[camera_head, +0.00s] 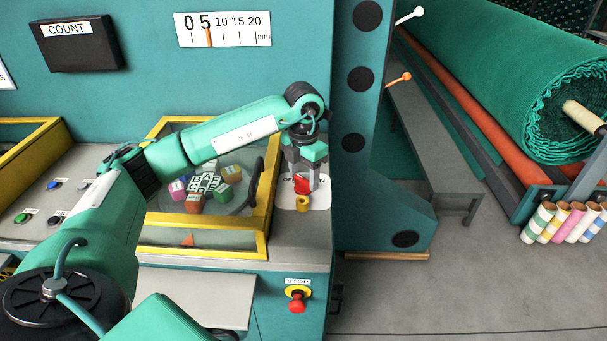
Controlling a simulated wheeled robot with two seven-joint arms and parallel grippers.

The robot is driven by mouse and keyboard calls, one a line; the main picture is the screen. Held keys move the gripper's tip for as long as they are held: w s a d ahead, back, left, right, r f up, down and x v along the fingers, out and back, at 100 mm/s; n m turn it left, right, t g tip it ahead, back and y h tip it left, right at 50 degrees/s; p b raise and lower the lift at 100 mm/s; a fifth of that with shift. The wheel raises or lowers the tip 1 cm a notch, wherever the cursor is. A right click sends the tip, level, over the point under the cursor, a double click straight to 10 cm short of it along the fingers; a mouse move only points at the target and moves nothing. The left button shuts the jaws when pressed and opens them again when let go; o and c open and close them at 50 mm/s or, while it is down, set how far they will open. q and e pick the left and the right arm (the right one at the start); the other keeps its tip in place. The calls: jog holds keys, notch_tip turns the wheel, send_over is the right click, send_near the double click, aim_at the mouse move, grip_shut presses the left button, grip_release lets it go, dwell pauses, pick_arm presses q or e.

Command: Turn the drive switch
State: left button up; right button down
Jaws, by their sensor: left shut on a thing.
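The drive switch (302,186) is a red knob on a white plate at the right end of the machine's grey top. My left arm comes in from the left, and my left gripper (303,178) points down over the plate. It is shut on the red knob. The gripper hides part of the knob and of the plate's lettering. A small yellow part (303,204) shows just in front of the knob. My right gripper is not in view.
A yellow-framed clear guard (258,243) with colored blocks under it lies left of the switch. A red stop button (297,300) sits on the front face below. A teal column (357,200) stands close on the right. A green netting roll (510,80) lies farther right.

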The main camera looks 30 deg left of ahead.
pick_arm(q)
jog(key=o, duration=1)
jog(key=shift+r, duration=0.1)
